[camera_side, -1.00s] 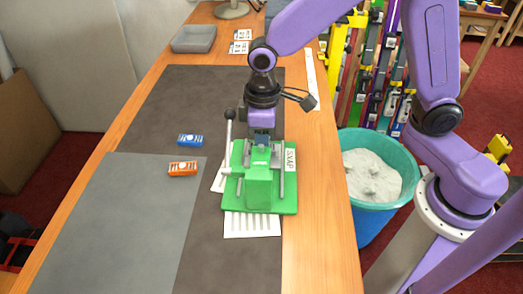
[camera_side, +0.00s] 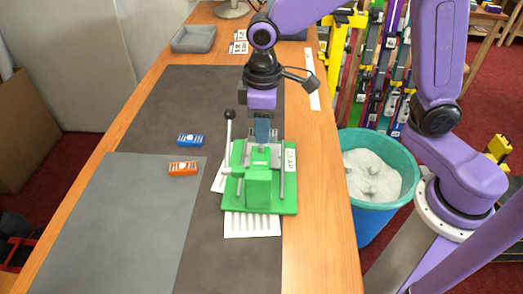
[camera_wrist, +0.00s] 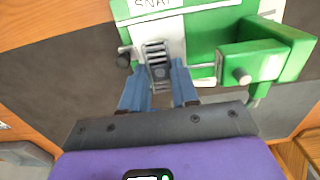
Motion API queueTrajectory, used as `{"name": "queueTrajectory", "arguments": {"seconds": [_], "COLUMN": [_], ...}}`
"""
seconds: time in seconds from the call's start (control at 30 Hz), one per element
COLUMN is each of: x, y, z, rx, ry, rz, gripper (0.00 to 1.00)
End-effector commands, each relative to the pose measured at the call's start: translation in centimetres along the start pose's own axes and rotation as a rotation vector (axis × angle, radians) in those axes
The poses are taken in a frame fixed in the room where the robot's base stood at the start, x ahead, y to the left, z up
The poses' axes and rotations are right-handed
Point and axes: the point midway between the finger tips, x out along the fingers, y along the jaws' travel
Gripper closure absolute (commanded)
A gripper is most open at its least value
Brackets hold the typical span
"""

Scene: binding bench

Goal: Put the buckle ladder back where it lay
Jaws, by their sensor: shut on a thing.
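The buckle ladder (camera_wrist: 157,53) is a small dark grey piece with rungs. In the wrist view it lies between the blue fingertips of my gripper (camera_wrist: 163,73), which is shut on it, with a pale plate of the press behind it. In the side view my gripper (camera_side: 262,142) points straight down over the back of the green press (camera_side: 259,188), and the ladder cannot be made out there. I cannot tell whether the ladder still touches the press.
A grey lever with a dark knob (camera_side: 229,114) stands left of the press. A striped white sheet (camera_side: 252,226) shows under its front. A blue piece (camera_side: 190,140) and an orange piece (camera_side: 183,168) lie left. A teal bin (camera_side: 340,150) stands right. The dark mat behind is clear.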

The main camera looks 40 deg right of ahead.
Motion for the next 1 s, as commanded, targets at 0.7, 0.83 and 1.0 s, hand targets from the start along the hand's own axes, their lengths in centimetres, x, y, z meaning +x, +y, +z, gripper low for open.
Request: {"name": "queueTrajectory", "arguments": {"seconds": [0.7, 0.83, 1.0], "x": [-7.0, -11.1, -15.7], "y": [-0.1, 0.0, 0.0], "z": [-0.2, -0.2, -0.1], "rx": [0.000, 0.000, 0.000], "ry": [0.010, 0.010, 0.007], "rz": [0.000, 0.000, 0.000], "gripper": [0.93, 0.93, 0.93]}}
